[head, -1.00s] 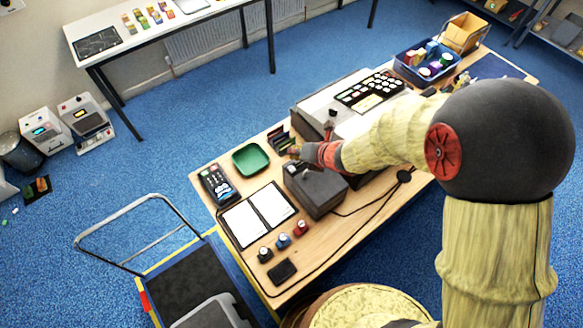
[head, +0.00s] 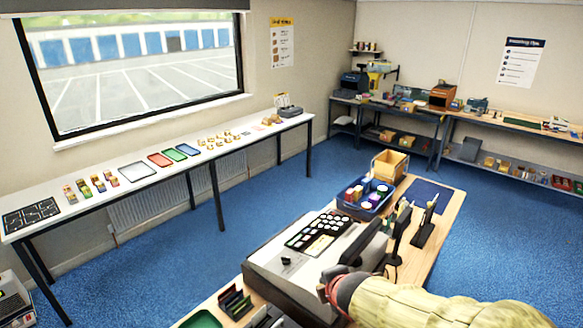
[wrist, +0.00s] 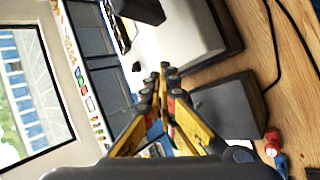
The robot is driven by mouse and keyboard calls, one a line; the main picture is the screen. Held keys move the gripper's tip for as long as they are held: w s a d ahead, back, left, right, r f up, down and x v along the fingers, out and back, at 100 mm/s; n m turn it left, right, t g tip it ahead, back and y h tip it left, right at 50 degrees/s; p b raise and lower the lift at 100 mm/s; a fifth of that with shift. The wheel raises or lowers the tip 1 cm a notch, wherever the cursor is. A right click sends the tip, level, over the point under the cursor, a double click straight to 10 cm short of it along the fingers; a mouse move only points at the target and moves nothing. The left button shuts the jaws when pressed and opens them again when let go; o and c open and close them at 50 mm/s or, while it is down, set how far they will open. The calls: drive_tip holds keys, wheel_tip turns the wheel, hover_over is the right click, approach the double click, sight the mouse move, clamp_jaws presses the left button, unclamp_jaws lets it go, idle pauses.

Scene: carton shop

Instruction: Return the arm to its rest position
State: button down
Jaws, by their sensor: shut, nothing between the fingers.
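My gripper shows in the wrist view (wrist: 163,72) with its yellow and black fingers closed together at the tips and nothing between them. In the head view my arm comes in from the lower right, and its red and dark wrist end lies over the front of the cash register (head: 310,262). The fingers are not clear there. In the wrist view the fingers stand in front of the pale register top (wrist: 180,45) and a dark grey box (wrist: 228,108). I cannot tell whether they touch anything.
A blue crate (head: 378,204) with several items and a wooden box (head: 390,163) stand at the counter's far end. A green tray (head: 202,320) and dark card rack (head: 235,302) are near the lower edge. Blue floor (head: 500,230) is clear to the right.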

drive_tip(key=s+d+m+h+b, duration=0.2)
drive_tip(key=s+d+m+b, duration=0.3)
drive_tip(key=s+d+m, duration=0.45)
drive_tip(key=s+f+m+g+b, duration=0.2)
drive_tip(key=s+m+b, duration=0.3)
drive_tip(key=s+m, duration=0.7)
drive_tip(key=s+d+g, duration=0.1)
drive_tip(key=s, duration=0.2)
drive_tip(key=shift+s+y, duration=0.15)
drive_tip(key=shift+y, duration=0.15)
